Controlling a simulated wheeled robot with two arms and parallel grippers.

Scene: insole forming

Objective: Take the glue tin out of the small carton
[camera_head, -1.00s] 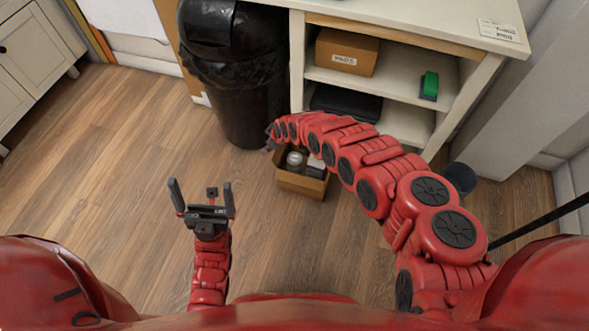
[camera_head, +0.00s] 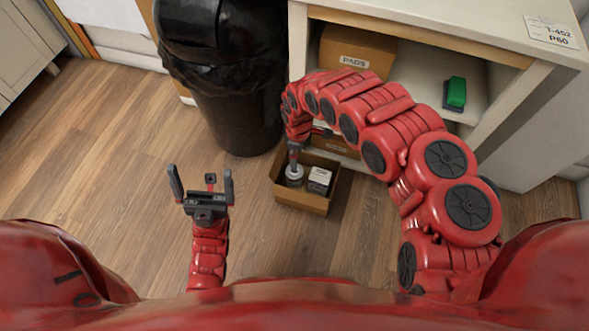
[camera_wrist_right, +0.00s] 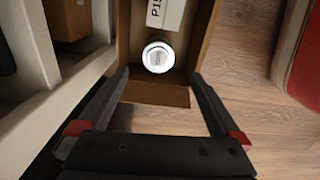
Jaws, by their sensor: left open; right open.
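The small carton (camera_head: 300,203) stands open on the floor beside the black bin. The glue tin (camera_wrist_right: 158,57), round with a pale lid, stands inside it at the left in the head view (camera_head: 294,176). My right gripper (camera_wrist_right: 160,85) is open and points down at the tin, with its fingers on either side in the wrist view. I cannot tell whether the fingers reach down around the tin. In the head view my right gripper (camera_head: 294,160) is partly hidden by its own arm. My left gripper (camera_head: 201,185) is open and empty above the floor.
A white box (camera_head: 319,178) with printing lies beside the tin in the carton. The black bin (camera_head: 232,110) stands behind to the left. The shelf unit (camera_head: 440,48) holds a PADS box (camera_head: 350,52) and a green item (camera_head: 455,93). The floor at left is clear.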

